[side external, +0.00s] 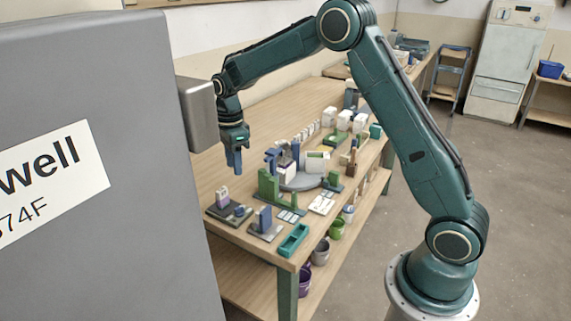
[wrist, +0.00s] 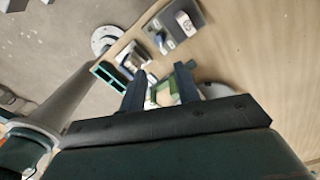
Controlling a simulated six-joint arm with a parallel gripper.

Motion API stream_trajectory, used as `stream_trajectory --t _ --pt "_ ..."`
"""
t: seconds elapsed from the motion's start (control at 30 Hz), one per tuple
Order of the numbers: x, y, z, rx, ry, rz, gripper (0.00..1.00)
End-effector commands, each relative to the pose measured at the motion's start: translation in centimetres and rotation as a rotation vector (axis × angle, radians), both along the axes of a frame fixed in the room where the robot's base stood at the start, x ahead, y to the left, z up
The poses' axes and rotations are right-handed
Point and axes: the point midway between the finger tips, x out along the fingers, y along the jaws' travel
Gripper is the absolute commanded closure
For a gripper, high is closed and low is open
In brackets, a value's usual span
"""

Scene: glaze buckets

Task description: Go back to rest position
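My gripper (side external: 235,160) hangs over the left part of the wooden workbench (side external: 232,172), fingers pointing down, well above the top. In the side view its fingers overlap. In the wrist view my gripper (wrist: 160,86) shows two dark fingers spread apart, with bench items visible below between them and nothing clearly held. Several glaze buckets stand along the bench's right side, below the top: a green bucket (side external: 337,229), a grey bucket (side external: 321,253) and a purple bucket (side external: 304,281). The bench edge partly hides them.
A green stand (side external: 268,187), a teal tray (side external: 293,240) and a grey round turntable (side external: 300,181) crowd the bench's near part. White blocks (side external: 344,120) stand farther back. A large grey cabinet (side external: 100,200) fills the left foreground. The air around my gripper looks clear.

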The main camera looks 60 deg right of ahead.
Motion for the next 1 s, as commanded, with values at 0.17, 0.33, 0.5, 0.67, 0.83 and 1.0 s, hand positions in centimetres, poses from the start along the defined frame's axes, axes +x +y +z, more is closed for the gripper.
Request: stream_trajectory --t 0.17,0.33,0.5,0.67,0.83,1.0 --pt "-0.5 0.2 0.9 -0.001 -0.012 0.039 0.68" --pt "-1.9 0.6 3.3 -0.007 -0.039 0.148 0.68" --pt "-4.3 1.2 6.4 -0.02 -0.079 0.318 0.68" --pt "-7.0 1.8 9.3 -0.041 -0.119 0.495 0.68" --pt "-10.2 2.4 11.8 -0.07 -0.16 0.681 0.68" --pt "-13.5 3.0 13.7 -0.106 -0.196 0.868 0.68"
